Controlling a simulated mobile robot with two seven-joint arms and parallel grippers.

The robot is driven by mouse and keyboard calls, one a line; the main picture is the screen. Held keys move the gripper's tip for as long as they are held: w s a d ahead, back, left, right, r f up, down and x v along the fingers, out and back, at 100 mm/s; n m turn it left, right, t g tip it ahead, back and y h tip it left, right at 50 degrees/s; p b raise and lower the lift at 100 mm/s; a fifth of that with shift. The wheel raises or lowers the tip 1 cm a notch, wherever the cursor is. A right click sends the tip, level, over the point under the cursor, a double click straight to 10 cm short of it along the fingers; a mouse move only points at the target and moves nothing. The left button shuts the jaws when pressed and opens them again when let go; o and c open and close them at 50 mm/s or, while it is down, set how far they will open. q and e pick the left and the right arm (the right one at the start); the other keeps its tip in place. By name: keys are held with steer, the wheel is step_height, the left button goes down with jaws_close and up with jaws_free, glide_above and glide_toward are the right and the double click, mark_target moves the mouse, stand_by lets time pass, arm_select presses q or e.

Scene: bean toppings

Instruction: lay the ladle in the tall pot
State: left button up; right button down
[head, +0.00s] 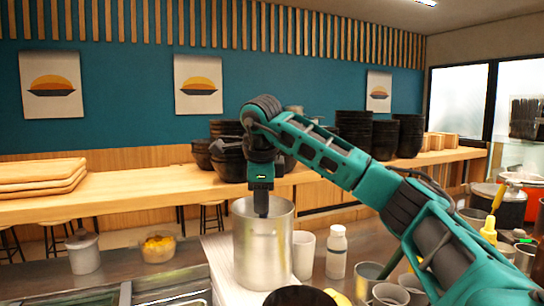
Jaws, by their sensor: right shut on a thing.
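I cannot clearly make out the ladle itself; the pot wall and the gripper hide whatever is below the fingers. My left gripper is not in view.
A white cup (303,255) and a white bottle (336,253) stand close right of the pot. A lidded grey canister (84,254) and a container of yellow food (159,249) stand left. Black bowls (354,130) are stacked on the wooden shelf behind. Metal cups crowd the front right.

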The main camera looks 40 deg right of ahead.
steer(key=shift+a+f, duration=0.1)
steer(key=shift+f, duration=0.05)
steer(key=c, duration=0.9)
jaws_free()
steer(key=shift+o, duration=0.2)
steer(key=p+v, duration=0.3)
steer(key=v, duration=1)
